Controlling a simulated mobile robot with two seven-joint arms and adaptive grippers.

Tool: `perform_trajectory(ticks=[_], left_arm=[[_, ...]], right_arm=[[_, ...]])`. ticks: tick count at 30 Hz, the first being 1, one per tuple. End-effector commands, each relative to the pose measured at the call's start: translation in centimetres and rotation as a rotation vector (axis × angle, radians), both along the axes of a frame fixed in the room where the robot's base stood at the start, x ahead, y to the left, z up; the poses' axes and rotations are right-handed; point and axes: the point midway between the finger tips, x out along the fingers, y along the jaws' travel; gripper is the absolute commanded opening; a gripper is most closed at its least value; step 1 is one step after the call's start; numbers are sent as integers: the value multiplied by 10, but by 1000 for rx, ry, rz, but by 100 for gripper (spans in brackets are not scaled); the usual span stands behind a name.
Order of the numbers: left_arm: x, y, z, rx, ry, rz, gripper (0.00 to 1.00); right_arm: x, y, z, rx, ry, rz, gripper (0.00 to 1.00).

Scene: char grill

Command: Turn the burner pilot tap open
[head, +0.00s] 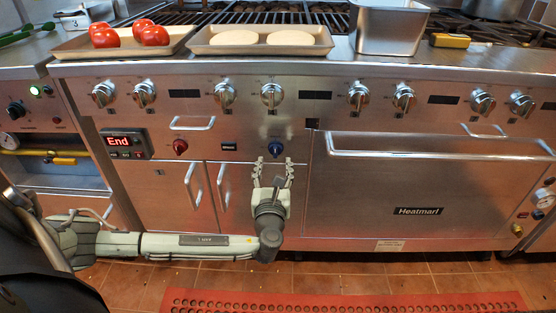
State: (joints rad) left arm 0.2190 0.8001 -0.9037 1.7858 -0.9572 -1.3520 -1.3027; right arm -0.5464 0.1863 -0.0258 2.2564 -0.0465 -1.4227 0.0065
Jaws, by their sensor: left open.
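The range front carries a small blue knob (275,148) low on its panel and a small red knob (180,146) to its left. I cannot read a label that tells which control is the burner pilot tap. My left gripper (271,166) is open and empty, with its fingers pointing up, just below the blue knob. I cannot tell whether a fingertip touches the knob. Yellow handles on a pipe (42,154) show at the far left. My right gripper is not in view.
Several silver knobs (272,94) line the panel above. A display (125,142) reads "End". A tray with tomatoes (70,48), a tray with pale patties (202,46) and a steel pan (390,28) stand on top. A red mat (340,302) lies on the floor.

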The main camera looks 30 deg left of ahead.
Motion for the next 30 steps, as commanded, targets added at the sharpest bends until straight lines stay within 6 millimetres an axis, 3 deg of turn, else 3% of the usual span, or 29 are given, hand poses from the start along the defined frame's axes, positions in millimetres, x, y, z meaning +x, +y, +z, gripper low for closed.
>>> perform_trajectory(ticks=[6,16,28,30], left_arm=[[21,13,0,-1,-1,1,51],[24,15,0,-4,0,0,51],[24,15,-1,-3,1,1,2],[24,15,-1,-4,0,1,2]], right_arm=[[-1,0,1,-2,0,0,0],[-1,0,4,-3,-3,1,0],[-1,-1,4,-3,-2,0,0],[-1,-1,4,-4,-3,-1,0]])
